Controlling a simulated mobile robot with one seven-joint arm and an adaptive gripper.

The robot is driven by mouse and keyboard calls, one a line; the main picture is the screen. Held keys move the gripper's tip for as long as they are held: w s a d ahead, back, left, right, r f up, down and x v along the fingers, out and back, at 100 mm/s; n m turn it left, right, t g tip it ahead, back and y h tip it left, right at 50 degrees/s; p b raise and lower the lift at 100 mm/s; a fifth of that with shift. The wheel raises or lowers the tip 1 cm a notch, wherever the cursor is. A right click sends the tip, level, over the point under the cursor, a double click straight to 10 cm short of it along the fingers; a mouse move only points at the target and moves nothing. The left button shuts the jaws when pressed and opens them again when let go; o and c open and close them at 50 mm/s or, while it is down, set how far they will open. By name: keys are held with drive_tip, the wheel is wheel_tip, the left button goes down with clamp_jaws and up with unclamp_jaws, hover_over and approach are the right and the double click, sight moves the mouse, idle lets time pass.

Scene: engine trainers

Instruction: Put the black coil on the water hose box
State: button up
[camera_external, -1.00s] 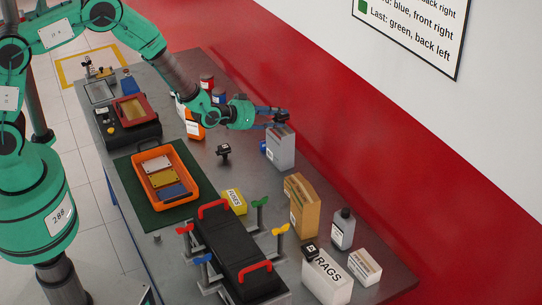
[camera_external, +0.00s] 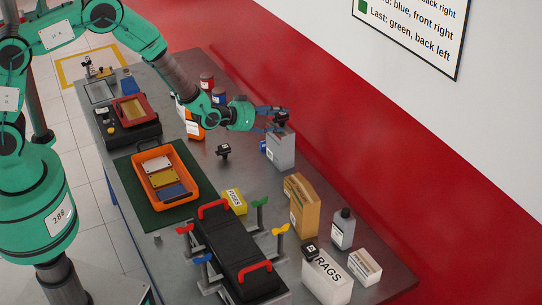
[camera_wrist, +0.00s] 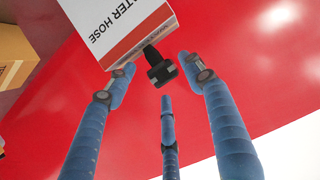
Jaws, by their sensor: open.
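The black coil (camera_wrist: 161,67) stands at the top edge of the water hose box (camera_wrist: 125,25) in the wrist view, its narrow stem against the box. In the external view the coil (camera_external: 280,117) shows just over the top of the grey-white box (camera_external: 281,152). My gripper (camera_wrist: 162,82) is open. Its blue fingers are spread around the coil, with visible gaps between them and it. One fingertip overlaps the box edge in the wrist view; I cannot tell if it touches. In the external view my gripper (camera_external: 272,118) is over the box, partly hiding its top.
Another black part (camera_external: 223,151) stands on the table left of the box. A brown box (camera_external: 301,205), a grey bottle (camera_external: 342,229) and a rags box (camera_external: 327,277) stand toward the front right. An orange tray (camera_external: 140,160) lies left. The red wall is close behind.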

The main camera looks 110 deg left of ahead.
drive_tip(key=shift+r, duration=0.1)
drive_tip(key=v, duration=1.2)
drive_tip(key=shift+w+d, duration=0.1)
idle(0.9)
